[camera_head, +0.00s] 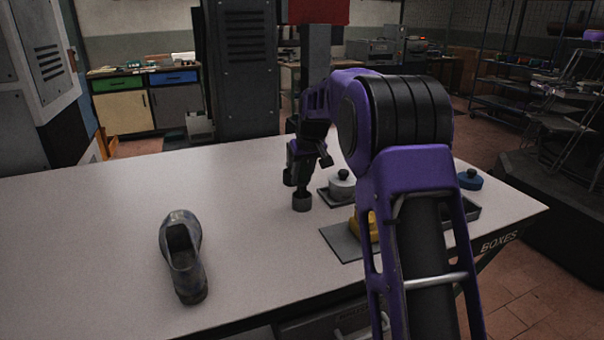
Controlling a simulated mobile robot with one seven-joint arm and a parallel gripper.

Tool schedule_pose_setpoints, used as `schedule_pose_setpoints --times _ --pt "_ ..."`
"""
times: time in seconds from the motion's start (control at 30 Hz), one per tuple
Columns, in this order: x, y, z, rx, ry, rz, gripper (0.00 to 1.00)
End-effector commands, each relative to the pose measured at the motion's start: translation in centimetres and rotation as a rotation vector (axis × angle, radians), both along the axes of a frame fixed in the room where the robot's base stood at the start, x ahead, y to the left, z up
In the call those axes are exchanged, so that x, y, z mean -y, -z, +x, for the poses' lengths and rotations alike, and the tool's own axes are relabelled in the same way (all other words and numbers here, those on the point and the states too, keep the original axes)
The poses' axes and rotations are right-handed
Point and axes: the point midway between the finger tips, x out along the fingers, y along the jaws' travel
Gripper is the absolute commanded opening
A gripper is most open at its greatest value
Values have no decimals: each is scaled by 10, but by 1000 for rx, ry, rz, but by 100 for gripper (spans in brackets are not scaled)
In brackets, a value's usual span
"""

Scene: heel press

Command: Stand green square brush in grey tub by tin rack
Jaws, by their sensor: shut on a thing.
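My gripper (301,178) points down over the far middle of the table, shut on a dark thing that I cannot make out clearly. No green shows on it. A small dark grey round tub (302,202) is directly below the fingers, left of the tin rack. I cannot tell whether the held thing is inside the tub or just above it. The tin rack is a dark tray (327,197) with a grey lidded tin (342,184) in it. A yellow tin (373,226) by a grey plate (342,243) is partly hidden by my arm.
A worn dark shoe (182,255) lies on the pale table (90,250) at left front. A blue tin (470,179) stands at the right, near another dark tray (473,211). My purple arm covers the right middle. The left of the table is mostly clear.

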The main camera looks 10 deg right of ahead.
Motion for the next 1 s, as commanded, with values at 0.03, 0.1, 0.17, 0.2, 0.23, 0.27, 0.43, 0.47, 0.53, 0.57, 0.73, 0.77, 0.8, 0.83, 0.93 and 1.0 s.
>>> schedule_pose_setpoints --times 0.03,0.1,0.17,0.2,0.23,0.27,0.43,0.47,0.53,0.57,0.73,0.77,0.8,0.83,0.93,1.0 --pt "0 3 0 0 0 0 0" --pt "0 4 0 0 0 0 0" --pt "0 4 0 0 0 0 0" --pt "0 5 0 0 0 0 0" --pt "0 5 0 0 0 0 0" --pt "0 5 0 0 0 0 0" --pt "0 4 0 0 0 0 0" --pt "0 4 0 0 0 0 38" --pt "0 4 0 0 0 0 51" --pt "0 4 0 0 0 0 56" --pt "0 4 0 0 0 0 69" --pt "0 4 0 0 0 0 69" --pt "0 4 0 0 0 0 69" --pt "0 4 0 0 0 0 69" --pt "0 4 0 0 0 0 69" --pt "0 0 -1 1 0 0 69"
